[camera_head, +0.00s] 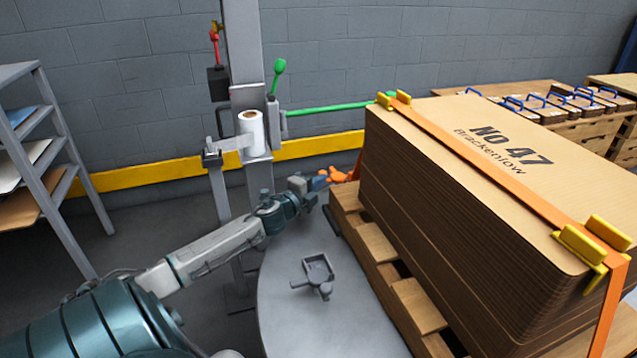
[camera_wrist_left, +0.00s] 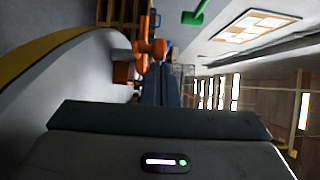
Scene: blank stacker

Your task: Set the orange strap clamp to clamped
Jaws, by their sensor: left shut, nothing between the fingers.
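An orange strap (camera_head: 470,148) runs over the top of the stack. My left gripper (camera_head: 318,182) is shut and empty, right beside the clamp. My shut fingers also show in the left wrist view (camera_wrist_left: 160,82). I cannot tell whether they touch the clamp. My right gripper is not in view.
The stack of cardboard sheets (camera_head: 455,220) stands on a wooden pallet (camera_head: 378,243) at the right. A grey post (camera_head: 243,60) with a green-handled lever (camera_head: 278,70) and a white roll (camera_head: 251,128) stands behind my arm. A grey shelf rack (camera_head: 50,150) is at the left.

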